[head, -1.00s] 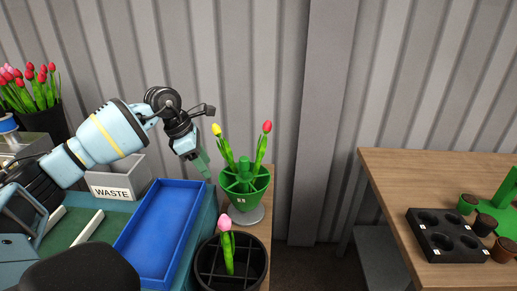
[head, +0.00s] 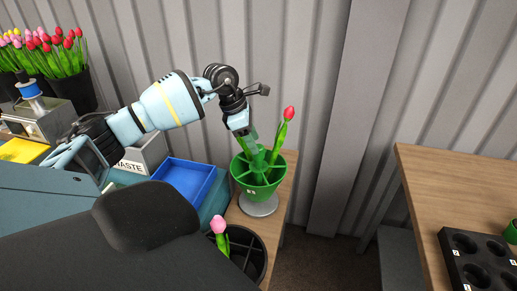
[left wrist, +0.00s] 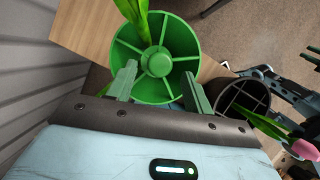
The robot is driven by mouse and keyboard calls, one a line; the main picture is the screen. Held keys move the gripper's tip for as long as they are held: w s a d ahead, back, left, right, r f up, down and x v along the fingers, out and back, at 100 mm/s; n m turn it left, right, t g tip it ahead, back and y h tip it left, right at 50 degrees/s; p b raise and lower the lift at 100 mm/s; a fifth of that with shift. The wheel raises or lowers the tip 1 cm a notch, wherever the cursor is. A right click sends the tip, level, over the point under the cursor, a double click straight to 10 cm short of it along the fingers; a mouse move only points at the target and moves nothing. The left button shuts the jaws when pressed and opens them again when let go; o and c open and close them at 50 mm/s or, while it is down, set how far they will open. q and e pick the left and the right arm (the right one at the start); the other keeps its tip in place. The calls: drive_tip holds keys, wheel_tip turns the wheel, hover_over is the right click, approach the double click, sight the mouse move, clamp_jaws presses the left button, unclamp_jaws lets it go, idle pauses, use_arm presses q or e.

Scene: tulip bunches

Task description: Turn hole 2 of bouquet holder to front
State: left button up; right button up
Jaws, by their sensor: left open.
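The bouquet holder (head: 258,184) is a green, spoked, cone-shaped bowl with a central hub, on a round grey base (head: 258,207). A small white label on its near side is too small to read surely. A red tulip (head: 289,113) stands in its far right part. My left gripper (head: 252,145) is open and reaches down over the holder from the left. In the left wrist view its fingers (left wrist: 160,88) are spread either side of the holder's hub (left wrist: 159,64), with green stems beyond. I cannot tell whether they touch it. My right gripper is not clearly seen.
A black divided pot (head: 247,257) with a pink tulip (head: 218,226) stands close in front of the holder. A blue tray (head: 187,179) and a waste bin (head: 152,152) lie left. A wooden table (head: 440,180) with a black tray (head: 480,258) is right, across a gap.

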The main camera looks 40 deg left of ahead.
sight(258, 171)
use_arm(q)
drive_tip(key=shift+x, duration=2.15)
clamp_jaws()
